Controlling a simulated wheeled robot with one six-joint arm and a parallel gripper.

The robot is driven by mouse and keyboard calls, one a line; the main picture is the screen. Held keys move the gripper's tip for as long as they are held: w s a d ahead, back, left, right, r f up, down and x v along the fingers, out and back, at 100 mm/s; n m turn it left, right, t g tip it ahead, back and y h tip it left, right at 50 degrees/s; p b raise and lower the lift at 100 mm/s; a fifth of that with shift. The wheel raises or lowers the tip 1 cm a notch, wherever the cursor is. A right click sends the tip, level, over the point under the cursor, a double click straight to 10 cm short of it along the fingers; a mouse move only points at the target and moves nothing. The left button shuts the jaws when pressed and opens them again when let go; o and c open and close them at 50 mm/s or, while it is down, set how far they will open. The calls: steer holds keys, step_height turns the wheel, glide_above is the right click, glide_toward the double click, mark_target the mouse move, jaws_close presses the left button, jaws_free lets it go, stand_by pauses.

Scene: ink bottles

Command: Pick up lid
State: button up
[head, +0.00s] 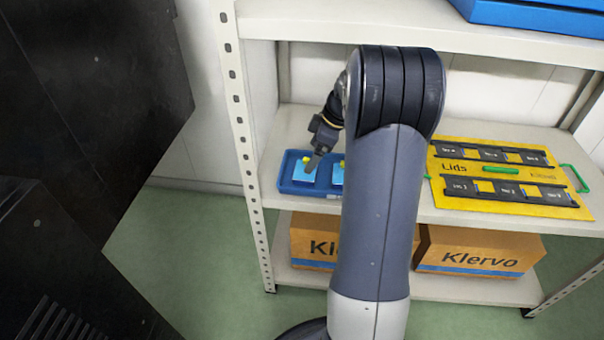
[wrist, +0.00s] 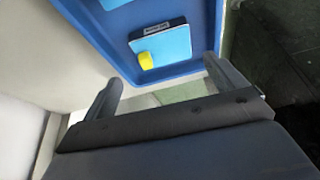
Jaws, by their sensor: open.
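A blue tray (head: 288,184) sits on the middle shelf, left of my arm in the head view; part of it is hidden behind the arm. In it are light blue square pieces with yellow knobs, which look like lids; one lid (head: 305,173) shows at the left and another (head: 338,174) is partly hidden. In the wrist view, one lid (wrist: 172,48) lies in the tray (wrist: 112,28), with its yellow knob toward the left. My gripper (head: 313,165) is over the tray by the left lid. In the wrist view my gripper (wrist: 172,88) is open, with nothing between its fingers.
A yellow board (head: 450,190) marked "Lids", with black racks and green handles, lies right of my arm on the same shelf. Klervo boxes (head: 480,250) stand on the shelf below. The upper shelf (head: 420,22) overhangs, and a white post (head: 240,110) stands left.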

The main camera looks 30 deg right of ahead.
mark_target(296, 182)
steer(key=shift+o, duration=0.6)
steer(key=shift+w+a+f, duration=0.15)
steer(key=shift+f, duration=0.15)
steer(key=x, duration=0.1)
steer(key=b+x, duration=0.1)
steer(key=x, duration=0.1)
steer(key=b+x, duration=0.1)
steer(key=x, duration=0.1)
steer(key=shift+s+a+f, duration=0.1)
steer(key=shift+s+a, duration=0.1)
steer(key=shift+s, duration=0.1)
steer(key=c, duration=1.1)
